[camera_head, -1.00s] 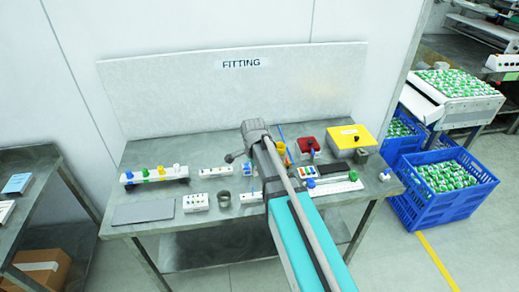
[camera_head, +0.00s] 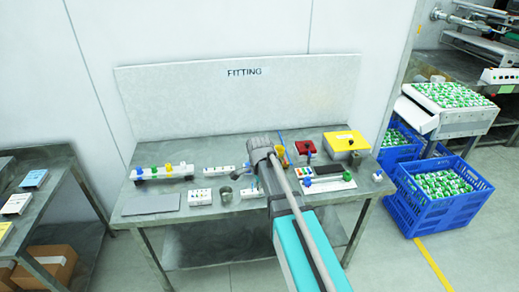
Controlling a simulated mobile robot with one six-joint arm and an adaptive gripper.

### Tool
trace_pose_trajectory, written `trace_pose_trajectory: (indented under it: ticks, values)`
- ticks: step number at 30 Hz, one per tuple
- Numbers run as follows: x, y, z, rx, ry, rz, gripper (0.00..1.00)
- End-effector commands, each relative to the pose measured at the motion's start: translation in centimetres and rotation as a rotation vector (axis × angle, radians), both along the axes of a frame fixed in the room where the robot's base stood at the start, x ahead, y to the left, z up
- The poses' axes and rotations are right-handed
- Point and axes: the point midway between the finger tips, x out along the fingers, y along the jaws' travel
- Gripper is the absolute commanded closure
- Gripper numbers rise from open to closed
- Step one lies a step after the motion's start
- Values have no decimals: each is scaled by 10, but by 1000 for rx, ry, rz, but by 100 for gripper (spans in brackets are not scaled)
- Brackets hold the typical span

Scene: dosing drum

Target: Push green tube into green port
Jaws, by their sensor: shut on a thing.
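My gripper (camera_head: 240,174) shows only as a small dark shape left of my wrist, low over the middle of the table. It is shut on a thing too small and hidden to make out. A blue spot shows at its tip. A green piece (camera_head: 347,176) stands on the white strip (camera_head: 325,186) at the right of the table. Another green piece (camera_head: 154,171) stands on the white rail (camera_head: 178,178) at the left, between blue and yellow ones. I cannot tell which is the green tube or the green port. My arm hides the table's middle.
A grey cup (camera_head: 226,194) and a white socket block (camera_head: 200,196) stand close to my gripper. A grey plate (camera_head: 151,203) lies at the front left. Blue crates (camera_head: 440,200) stand right of the table.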

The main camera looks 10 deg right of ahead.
Motion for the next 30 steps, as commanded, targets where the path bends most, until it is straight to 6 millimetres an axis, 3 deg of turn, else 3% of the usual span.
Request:
trace_pose_trajectory:
  ticks: [30]
  values:
    - [-1, 9, 0, 0, 0, 13, 100]
